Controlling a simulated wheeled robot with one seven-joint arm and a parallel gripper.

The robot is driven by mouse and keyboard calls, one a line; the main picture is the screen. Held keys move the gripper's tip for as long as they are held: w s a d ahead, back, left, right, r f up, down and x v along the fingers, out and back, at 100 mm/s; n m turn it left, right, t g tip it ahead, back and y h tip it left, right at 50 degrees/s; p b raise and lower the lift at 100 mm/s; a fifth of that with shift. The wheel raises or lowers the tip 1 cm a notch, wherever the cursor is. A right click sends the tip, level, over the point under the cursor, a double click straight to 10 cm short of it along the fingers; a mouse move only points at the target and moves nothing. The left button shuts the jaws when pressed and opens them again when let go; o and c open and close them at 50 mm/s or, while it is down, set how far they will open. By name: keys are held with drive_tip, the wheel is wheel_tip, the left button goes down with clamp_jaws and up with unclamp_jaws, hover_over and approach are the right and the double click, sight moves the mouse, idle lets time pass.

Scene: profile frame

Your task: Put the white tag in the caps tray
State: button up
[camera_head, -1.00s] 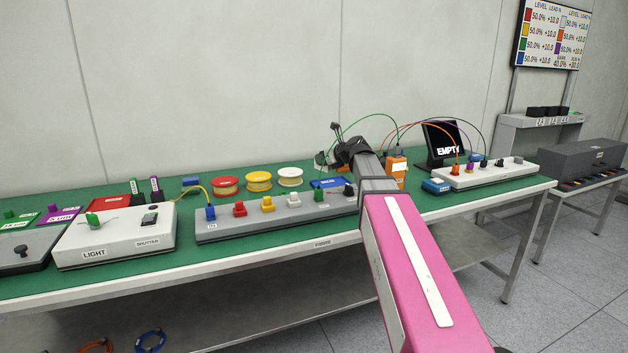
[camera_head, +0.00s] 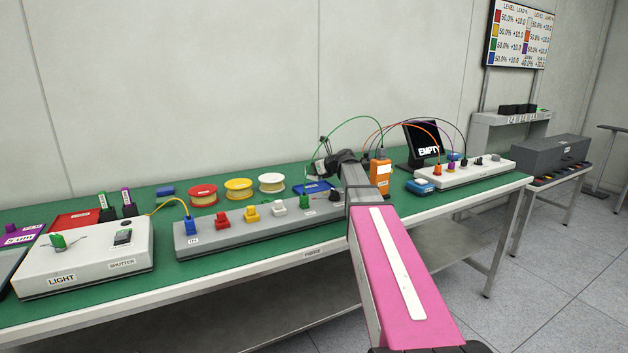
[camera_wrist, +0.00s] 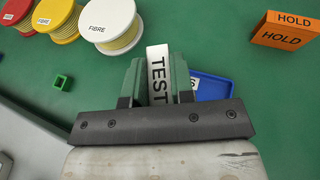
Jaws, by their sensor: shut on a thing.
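My gripper (camera_wrist: 158,90) is shut on the white tag (camera_wrist: 158,62), which reads TEST and stands up between the two green fingers in the wrist view. The blue tray (camera_wrist: 213,86) lies just right of the fingers, partly hidden by the gripper; only the end of its label, an S, shows, so I cannot read it fully. In the head view the blue tray (camera_head: 312,186) lies on the green bench, beside the dark end of my arm. The tag cannot be made out there.
Several fibre spools (camera_wrist: 108,22) stand left of the tag. A small green square piece (camera_wrist: 62,82) lies on the bench. An orange HOLD block (camera_wrist: 284,32) stands at right. A long grey panel with coloured plugs (camera_head: 265,229) runs along the bench front.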

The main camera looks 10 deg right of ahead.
sight(314, 178)
drive_tip(key=shift+w+d+f, duration=0.2)
drive_tip(key=shift+d+f, duration=0.1)
drive_tip(key=shift+f, duration=1.9)
drive_tip(key=shift+f, duration=0.1)
drive_tip(key=o, duration=0.9)
drive_tip(key=v, duration=1.2)
